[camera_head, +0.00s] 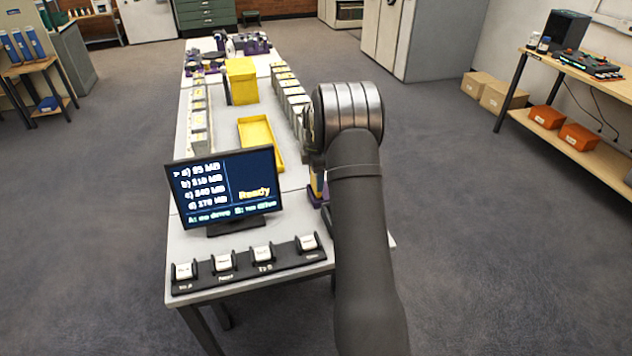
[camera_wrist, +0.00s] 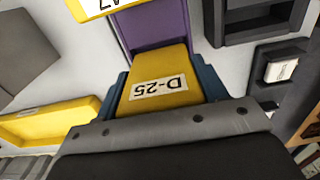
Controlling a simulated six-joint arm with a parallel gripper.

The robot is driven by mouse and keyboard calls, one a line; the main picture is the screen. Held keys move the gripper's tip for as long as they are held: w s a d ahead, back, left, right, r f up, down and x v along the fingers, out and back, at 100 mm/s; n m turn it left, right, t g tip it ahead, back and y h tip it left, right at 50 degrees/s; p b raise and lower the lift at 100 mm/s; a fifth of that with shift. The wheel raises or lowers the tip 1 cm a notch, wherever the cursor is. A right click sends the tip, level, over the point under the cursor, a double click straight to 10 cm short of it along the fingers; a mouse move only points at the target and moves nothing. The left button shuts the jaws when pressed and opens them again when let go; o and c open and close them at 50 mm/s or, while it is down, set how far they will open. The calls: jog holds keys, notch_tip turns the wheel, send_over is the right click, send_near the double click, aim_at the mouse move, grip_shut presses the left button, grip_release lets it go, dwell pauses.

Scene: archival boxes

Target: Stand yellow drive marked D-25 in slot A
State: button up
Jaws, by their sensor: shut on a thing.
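The yellow drive (camera_wrist: 165,90) has a white label reading D-25, upside down in the wrist view. My gripper (camera_wrist: 165,95) is shut on it, with blue-grey fingers at its two sides. A purple part (camera_wrist: 155,30) lies right beyond the drive's end; I cannot tell whether the drive is in it or only in front of it. In the head view my wrist hides most of the drive, and a yellow and purple bit (camera_head: 317,190) shows beside it. No slot letter is readable there. The monitor (camera_head: 225,188) reads "Ready" and a line about A and B, apparently no drive.
A black panel with several white keys (camera_head: 250,262) lies at the table's near edge. A yellow tray (camera_head: 243,130), a yellow box (camera_head: 241,82) and rows of pale cases (camera_head: 290,95) stand farther back. Another yellow labelled thing (camera_wrist: 95,8) and a dark recessed holder (camera_wrist: 255,25) show in the wrist view.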

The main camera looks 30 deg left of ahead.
jog(key=r, duration=0.7)
jog(key=shift+s+d+r, duration=0.1)
jog(key=shift+d+r, duration=0.1)
jog(key=shift+d, duration=0.05)
jog(key=s+d+r, duration=0.1)
jog(key=s+d, duration=0.6)
jog(key=d, duration=0.3)
jog(key=shift+s+a+f, duration=0.1)
jog(key=shift+a+f, duration=0.05)
jog(key=shift+f, duration=4.9)
jog(key=shift+f, duration=0.3)
jog(key=o, duration=1.2)
jog(key=shift+c, duration=0.2)
jog(key=shift+r, duration=0.1)
notch_tip(320, 180, up, 17)
